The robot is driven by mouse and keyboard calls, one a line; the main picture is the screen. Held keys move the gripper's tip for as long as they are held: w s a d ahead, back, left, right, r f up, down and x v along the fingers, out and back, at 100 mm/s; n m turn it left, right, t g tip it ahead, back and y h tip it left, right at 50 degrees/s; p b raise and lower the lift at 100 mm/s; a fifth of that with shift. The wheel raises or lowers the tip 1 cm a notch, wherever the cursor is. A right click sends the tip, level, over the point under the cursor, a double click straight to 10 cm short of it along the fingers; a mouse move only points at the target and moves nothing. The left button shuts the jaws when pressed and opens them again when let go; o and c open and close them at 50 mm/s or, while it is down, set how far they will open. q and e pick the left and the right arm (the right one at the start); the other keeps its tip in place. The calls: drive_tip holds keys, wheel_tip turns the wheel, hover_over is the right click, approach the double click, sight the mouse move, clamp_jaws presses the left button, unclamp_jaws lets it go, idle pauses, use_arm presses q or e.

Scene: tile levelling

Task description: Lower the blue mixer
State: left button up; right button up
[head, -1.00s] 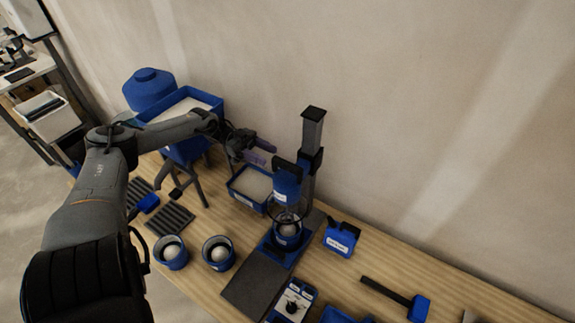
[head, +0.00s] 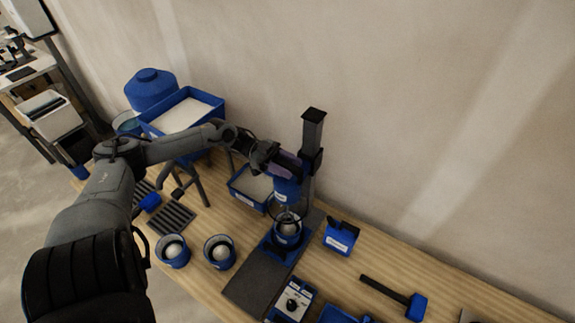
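The blue mixer (head: 287,190) hangs on a dark upright column (head: 312,135), with its wire whisk (head: 287,215) below it. The whisk is at a blue pot (head: 287,234) that stands on the mixer's base and holds something pale. My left gripper (head: 286,164) is at the top of the mixer and overlaps its upper part and handle. I cannot tell whether its fingers touch the handle or are closed on it. My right gripper is not in view.
A blue tray of pale powder (head: 250,184) stands just left of the mixer. Two blue buckets (head: 172,250) (head: 219,252) stand front left. A blue labelled box (head: 341,237) is at the right, a dial control box (head: 291,301) in front. A mallet (head: 400,298) lies farther right.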

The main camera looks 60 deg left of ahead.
use_arm(q)
clamp_jaws()
drive_tip(key=shift+f, duration=0.15)
